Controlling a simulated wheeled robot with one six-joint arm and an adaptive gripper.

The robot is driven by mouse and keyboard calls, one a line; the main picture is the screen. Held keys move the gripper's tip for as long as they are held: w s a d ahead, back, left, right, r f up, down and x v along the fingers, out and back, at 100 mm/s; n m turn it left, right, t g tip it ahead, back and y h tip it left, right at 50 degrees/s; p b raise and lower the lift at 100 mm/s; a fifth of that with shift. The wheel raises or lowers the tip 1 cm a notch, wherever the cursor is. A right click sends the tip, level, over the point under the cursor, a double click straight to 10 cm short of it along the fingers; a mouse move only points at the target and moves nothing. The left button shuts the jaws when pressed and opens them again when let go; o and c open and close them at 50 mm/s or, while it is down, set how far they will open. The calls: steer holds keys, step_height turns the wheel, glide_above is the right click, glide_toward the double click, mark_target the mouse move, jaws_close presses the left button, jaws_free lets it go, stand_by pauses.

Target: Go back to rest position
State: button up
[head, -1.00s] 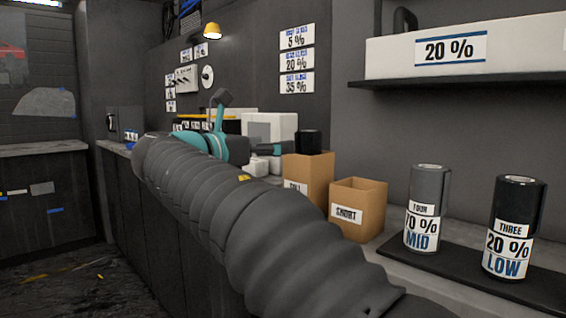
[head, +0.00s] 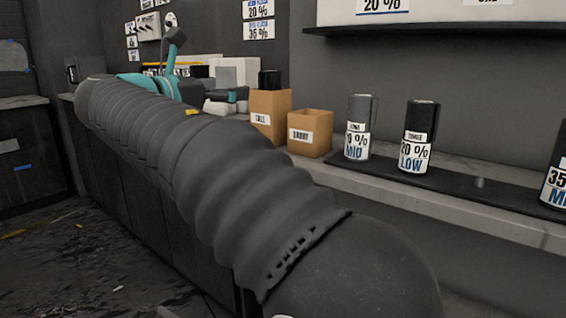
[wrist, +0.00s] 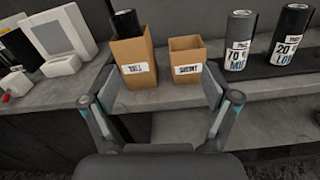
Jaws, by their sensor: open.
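My gripper (wrist: 160,88) is open and empty in the wrist view. Its two fingers are spread wide, in front of two cardboard boxes and at the counter's front edge. The taller box (wrist: 133,65) holds a black roll (wrist: 125,22); the shorter box (wrist: 187,58), labelled SHORT, looks empty. In the head view my sleeved arm reaches from the lower right to the upper left, and its teal wrist part shows near the boxes.
A grey roll (head: 359,112) and a black roll (head: 419,122) stand upright on a dark mat (head: 480,195) right of the boxes. Another roll (head: 557,175) is cut off at the right edge. A shelf (head: 430,29) hangs above. Open floor (head: 95,270) lies at left.

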steer(key=a+f+m+g+y, duration=0.2)
steer(key=a+f+m+y, duration=0.15)
steer(key=f, duration=0.95)
steer(key=s+d+f+m+g+y, duration=0.2)
steer(key=d+f+m+g+y, duration=0.15)
steer(key=f, duration=0.45)
steer(key=s+d+f+m+g+y+p, duration=0.1)
steer(key=s+d+f+m+g+y, duration=0.25)
steer(key=s+d+f+m, duration=0.95)
steer(key=s+d+m+p, duration=0.1)
steer(key=s+d+m, duration=0.5)
steer(key=s+d, duration=0.7)
steer(key=shift+s+d+f+m, duration=0.15)
steer(key=shift+s+d+m, duration=0.15)
steer(key=shift+d+m, duration=0.1)
